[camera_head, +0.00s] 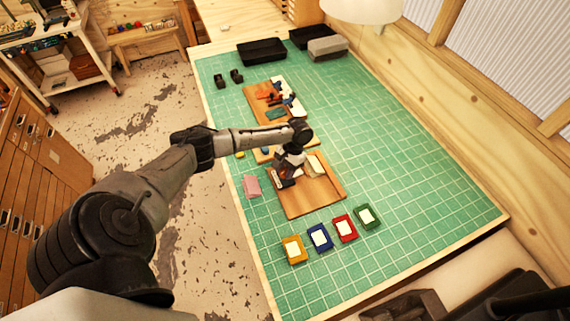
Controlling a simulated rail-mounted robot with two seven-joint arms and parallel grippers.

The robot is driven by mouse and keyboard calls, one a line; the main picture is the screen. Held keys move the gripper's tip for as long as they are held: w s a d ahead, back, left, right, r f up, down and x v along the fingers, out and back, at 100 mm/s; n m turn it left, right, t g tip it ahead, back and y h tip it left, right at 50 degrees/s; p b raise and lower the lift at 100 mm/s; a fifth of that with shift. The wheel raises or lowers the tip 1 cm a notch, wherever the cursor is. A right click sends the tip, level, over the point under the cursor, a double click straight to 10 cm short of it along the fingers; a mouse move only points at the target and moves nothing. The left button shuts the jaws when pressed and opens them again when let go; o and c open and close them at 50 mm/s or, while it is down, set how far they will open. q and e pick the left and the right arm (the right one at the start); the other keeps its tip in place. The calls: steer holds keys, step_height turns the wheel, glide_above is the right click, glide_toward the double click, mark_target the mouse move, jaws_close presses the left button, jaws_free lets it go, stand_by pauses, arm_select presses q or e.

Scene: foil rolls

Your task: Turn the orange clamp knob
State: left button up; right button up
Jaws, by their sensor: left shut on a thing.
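My left arm reaches in from the left, and my left gripper (285,182) points down over the left part of the nearer wooden board (308,199). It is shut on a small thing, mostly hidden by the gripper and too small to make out. A pale block (315,164) lies on the board just right of the gripper. I cannot make out an orange clamp knob at the gripper. A small orange-red piece (267,96) sits on the farther board, well beyond the gripper. My right gripper does not show.
Yellow (294,250), blue (320,237), red (345,228) and green (367,216) trays line the near side of the green mat (430,190). A pink pad (251,187) lies left of the board. Black trays (262,51) stand at the back. The mat's right side is clear.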

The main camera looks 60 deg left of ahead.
arm_select(q)
steer(key=m+p, duration=0.1)
steer(key=m+y, duration=0.1)
steer(key=m+p, duration=0.1)
steer(key=shift+d+r+m+p, duration=0.1)
steer(key=shift+r+m+p, duration=0.2)
steer(key=shift+m, duration=0.1)
steer(key=m+y+p, duration=0.2)
steer(key=m+p, duration=0.1)
steer(key=m, duration=0.1)
steer(key=shift+f+m, duration=0.1)
steer(key=shift+m, duration=0.2)
steer(key=m+t+y+p, duration=0.1)
steer(key=m+p, duration=0.1)
steer(key=m, duration=0.1)
steer(key=shift+d, duration=0.1)
steer(key=shift+f+m+t+y+p, duration=0.1)
steer(key=shift+m+t+y+p, duration=0.3)
steer(key=shift+m, duration=0.55)
steer(key=shift+f+m+t+y+p, duration=0.15)
steer(key=shift+m+p, duration=0.3)
steer(key=shift+m, duration=0.5)
steer(key=shift+r, duration=0.1)
steer(key=o, duration=0.9)
